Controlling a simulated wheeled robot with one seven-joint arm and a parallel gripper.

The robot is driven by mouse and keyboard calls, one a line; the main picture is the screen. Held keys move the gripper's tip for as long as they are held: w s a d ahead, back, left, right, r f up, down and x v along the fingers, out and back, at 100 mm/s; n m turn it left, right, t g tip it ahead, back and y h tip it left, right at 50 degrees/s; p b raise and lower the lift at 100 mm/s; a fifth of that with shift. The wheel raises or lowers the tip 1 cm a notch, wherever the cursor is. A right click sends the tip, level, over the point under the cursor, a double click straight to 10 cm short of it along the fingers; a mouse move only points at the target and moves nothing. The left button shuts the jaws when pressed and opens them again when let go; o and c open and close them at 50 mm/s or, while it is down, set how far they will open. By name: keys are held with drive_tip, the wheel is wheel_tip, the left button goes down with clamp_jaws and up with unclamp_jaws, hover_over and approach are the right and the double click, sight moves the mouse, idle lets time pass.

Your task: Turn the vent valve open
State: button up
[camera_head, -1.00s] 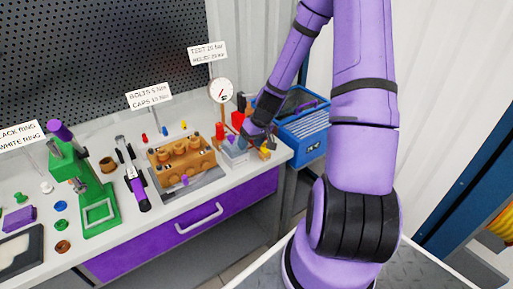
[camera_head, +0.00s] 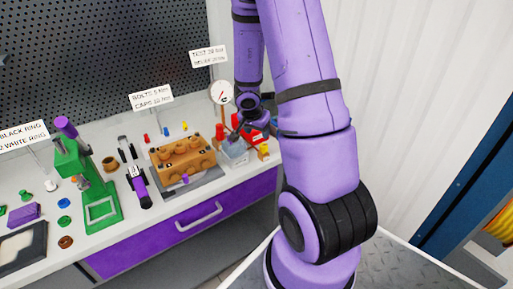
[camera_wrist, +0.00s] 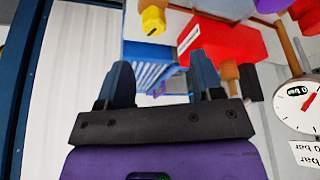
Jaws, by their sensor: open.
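My gripper (camera_wrist: 160,64) is open in the wrist view, its two blue fingers apart with nothing held between them. In the head view my gripper (camera_head: 236,136) is over the right end of the bench, close to the test station. A yellow knob-like part (camera_wrist: 153,19) shows beyond the fingers in the wrist view, clear of them. A small yellow part (camera_head: 264,149) stands at the bench's right end. A red box (camera_wrist: 222,42) is beyond the right finger. The pressure gauge (camera_head: 221,92) stands behind my gripper; its dial (camera_wrist: 304,103) is at right in the wrist view. I cannot tell which part is the vent valve.
An orange pump block (camera_head: 182,157) on a grey plate is left of my gripper. A red upright part (camera_head: 220,132) stands between them. A green press (camera_head: 88,185) is farther left. A clear bin (camera_head: 235,154) lies beneath my gripper. The bench front edge is clear.

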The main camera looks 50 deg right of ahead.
drive_tip(key=m, duration=0.1)
hover_over(263, 145)
drive_tip(key=a, duration=0.2)
drive_tip(key=shift+s+f, duration=0.2)
drive_tip(key=shift+f, duration=1.55)
drive_tip(key=shift+s+d+f+g, duration=0.15)
drive_tip(key=shift+d+f, duration=0.1)
drive_tip(key=shift+f, duration=0.3)
drive_tip(key=shift+w+d+f+g, duration=0.1)
drive_tip(key=shift+d+f+g, duration=0.1)
drive_tip(key=shift+f, duration=0.3)
drive_tip(key=shift+x, duration=2)
drive_tip(key=c, duration=0.9)
